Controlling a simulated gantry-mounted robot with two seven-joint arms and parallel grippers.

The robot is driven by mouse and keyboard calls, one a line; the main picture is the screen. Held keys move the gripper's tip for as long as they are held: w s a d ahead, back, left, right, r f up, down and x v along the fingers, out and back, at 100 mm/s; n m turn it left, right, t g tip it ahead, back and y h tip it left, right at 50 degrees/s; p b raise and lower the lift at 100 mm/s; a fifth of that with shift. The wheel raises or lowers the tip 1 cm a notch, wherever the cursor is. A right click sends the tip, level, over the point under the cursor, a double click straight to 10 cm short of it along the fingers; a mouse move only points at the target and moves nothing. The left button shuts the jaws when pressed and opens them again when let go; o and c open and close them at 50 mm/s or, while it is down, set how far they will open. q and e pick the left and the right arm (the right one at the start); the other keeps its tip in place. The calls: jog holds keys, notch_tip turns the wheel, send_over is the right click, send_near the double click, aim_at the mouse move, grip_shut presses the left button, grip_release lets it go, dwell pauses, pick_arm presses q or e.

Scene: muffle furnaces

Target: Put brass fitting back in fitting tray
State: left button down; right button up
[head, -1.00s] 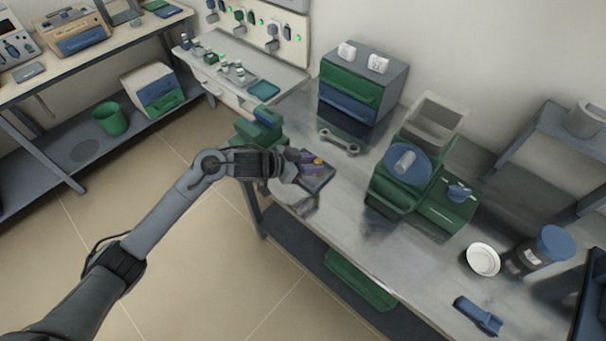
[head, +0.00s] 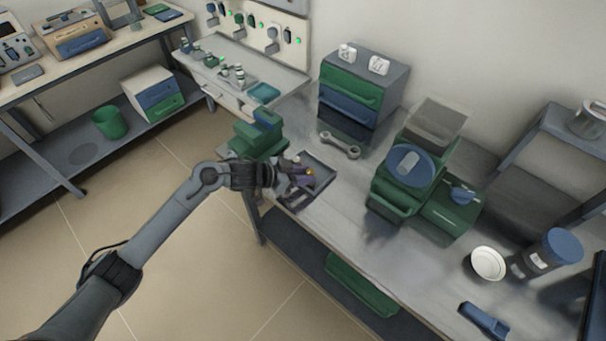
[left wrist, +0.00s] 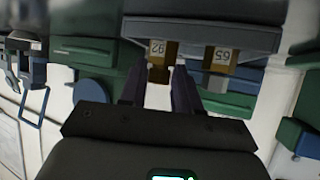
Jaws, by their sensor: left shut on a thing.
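My left gripper (head: 300,173) is over the near left part of the dark grey fitting tray (head: 325,167), at the left end of the bench. The gripper is shut on a small brass fitting (head: 310,173). In the left wrist view, the fitting (left wrist: 158,68) with a white number label sits between the dark fingertips (left wrist: 158,88). A second labelled brass fitting (left wrist: 218,62) is beside it, against the grey tray wall (left wrist: 205,36). I cannot tell whether the held fitting touches the tray. My right gripper is not in view.
A green box (head: 258,138) stands just left of the tray. A green machine with a blue disc (head: 410,165) stands to the right. Bare bench (head: 345,205) lies between tray and machine.

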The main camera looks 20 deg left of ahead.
pick_arm(q)
jog(key=c, duration=0.8)
grip_release()
jog(key=shift+f, duration=0.15)
jog(key=shift+s+a+r, duration=0.15)
jog(key=shift+s+r, duration=0.05)
jog(key=shift+r, duration=0.15)
jog(key=p+v, duration=0.3)
jog(key=v, duration=0.8)
jog(key=s+d+f+n+t+y, duration=0.1)
jog(key=s+d+f+n+y, duration=0.1)
jog(key=s+d+f+y, duration=0.3)
jog(key=s+f+n+g+y, duration=0.1)
jog(key=s+g, duration=0.1)
jog(key=s, duration=0.5)
jog(key=s+d+f+n+g, duration=0.1)
jog(key=s+f+g, duration=0.1)
jog(key=s, duration=0.6)
jog(key=s+f+n+g+y, duration=0.1)
jog(key=s+n+g, duration=0.1)
jog(key=s, duration=0.5)
jog(key=shift+s+d+f+g+y, duration=0.2)
jog(key=shift+s+g+y, duration=0.1)
jog(key=shift+g, duration=0.1)
